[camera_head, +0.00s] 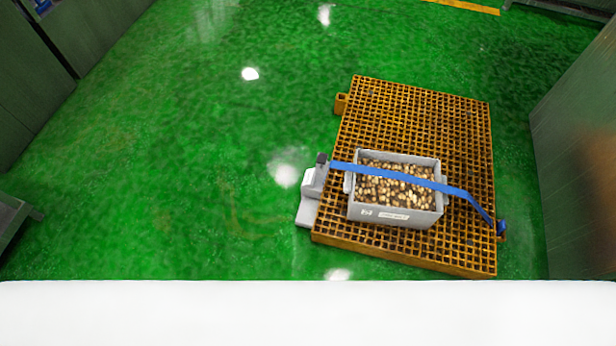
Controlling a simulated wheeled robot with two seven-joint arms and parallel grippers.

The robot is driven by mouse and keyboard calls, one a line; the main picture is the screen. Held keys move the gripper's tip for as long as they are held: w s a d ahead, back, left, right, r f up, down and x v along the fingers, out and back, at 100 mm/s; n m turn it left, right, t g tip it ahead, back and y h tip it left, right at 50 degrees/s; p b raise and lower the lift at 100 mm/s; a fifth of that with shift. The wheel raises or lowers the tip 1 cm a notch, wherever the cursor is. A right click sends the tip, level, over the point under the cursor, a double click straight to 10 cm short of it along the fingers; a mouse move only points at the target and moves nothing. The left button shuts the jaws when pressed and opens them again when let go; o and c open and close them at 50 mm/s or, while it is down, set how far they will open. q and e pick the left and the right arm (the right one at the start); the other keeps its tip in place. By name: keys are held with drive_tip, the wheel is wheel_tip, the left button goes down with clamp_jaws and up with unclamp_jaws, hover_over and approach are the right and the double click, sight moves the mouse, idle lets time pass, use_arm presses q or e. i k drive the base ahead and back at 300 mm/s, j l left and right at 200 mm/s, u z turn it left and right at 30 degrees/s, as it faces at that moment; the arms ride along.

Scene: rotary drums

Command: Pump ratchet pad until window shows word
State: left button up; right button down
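A grey ratchet unit (311,190) with a dark top piece (321,158) stands at the left edge of an orange grid platform (420,112). A blue strap (395,173) runs from it over a grey bin (390,220) to a blue anchor (501,227) at the platform's right edge. The bin holds many small brown and tan pieces (385,190). The pad and any window on the unit are too small to tell apart, and I can read no word. Neither of my grippers shows.
Green floor (180,150) lies open to the left of the platform. Grey-green cabinets stand at the upper left (95,35) and along the right (575,160). A low grey edge (15,220) juts in at the left. A white surface (300,315) fills the bottom of the view.

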sight(321, 159)
drive_tip(key=i+j+z, duration=0.15)
drive_tip(key=i+j, duration=0.15)
drive_tip(key=i+j+z, duration=0.35)
drive_tip(key=i+j, duration=0.15)
drive_tip(key=j, duration=0.25)
drive_tip(key=i+j+z, duration=0.2)
drive_tip(key=j, duration=0.2)
drive_tip(key=i+j+z, duration=0.15)
drive_tip(key=j, duration=0.3)
drive_tip(key=i+l, duration=0.05)
